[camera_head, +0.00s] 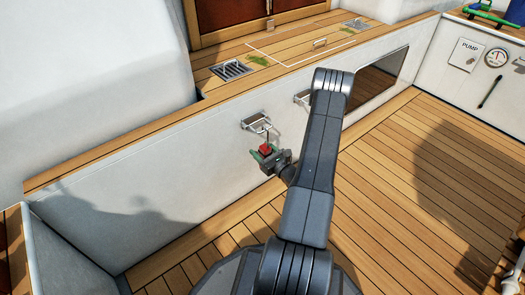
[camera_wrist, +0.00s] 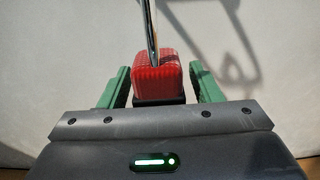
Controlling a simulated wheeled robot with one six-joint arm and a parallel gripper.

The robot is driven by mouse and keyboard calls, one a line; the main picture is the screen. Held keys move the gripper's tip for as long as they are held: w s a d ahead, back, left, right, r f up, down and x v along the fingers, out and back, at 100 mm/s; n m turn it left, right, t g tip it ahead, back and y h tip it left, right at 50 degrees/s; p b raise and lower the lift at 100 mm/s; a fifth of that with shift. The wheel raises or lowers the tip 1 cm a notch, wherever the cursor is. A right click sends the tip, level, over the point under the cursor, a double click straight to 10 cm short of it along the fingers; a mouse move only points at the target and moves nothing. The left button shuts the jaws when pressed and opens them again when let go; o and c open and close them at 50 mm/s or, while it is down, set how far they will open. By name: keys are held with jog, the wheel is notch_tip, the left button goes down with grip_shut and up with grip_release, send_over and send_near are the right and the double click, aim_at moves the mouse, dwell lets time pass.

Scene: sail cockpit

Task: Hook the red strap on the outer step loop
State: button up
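The red strap's ribbed red block (camera_wrist: 158,72) stands upright between the green fingers of my gripper (camera_wrist: 160,85) in the wrist view. Narrow gaps show on both sides, so the fingers look open around it. A thin metal piece (camera_wrist: 151,28) runs up from the block and out of the frame. In the head view the red block (camera_head: 265,148) is at my gripper (camera_head: 264,153), just below the left step loop (camera_head: 257,123) on the white wall. I cannot tell whether the metal piece is hooked over the loop. The other step loop (camera_head: 302,97) is partly behind my arm.
The white wall (camera_head: 180,165) rises behind my gripper to a wooden ledge with a drain grate (camera_head: 231,70). A dark recessed panel (camera_head: 380,75) is right of my arm. The wooden floor (camera_head: 400,170) is clear.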

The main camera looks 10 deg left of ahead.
jog(key=p+v, duration=0.4)
jog(key=v, duration=0.9)
jog(key=shift+s+d, duration=0.25)
jog(key=shift+d, duration=0.05)
jog(key=b+x, duration=0.1)
jog(key=x, duration=0.3)
jog(key=b+x, duration=0.1)
jog(key=x, duration=0.4)
jog(key=b+x, duration=0.2)
jog(key=x, duration=0.3)
jog(key=shift+r, duration=0.25)
jog(key=shift+d+r, duration=0.1)
jog(key=shift+r, duration=0.5)
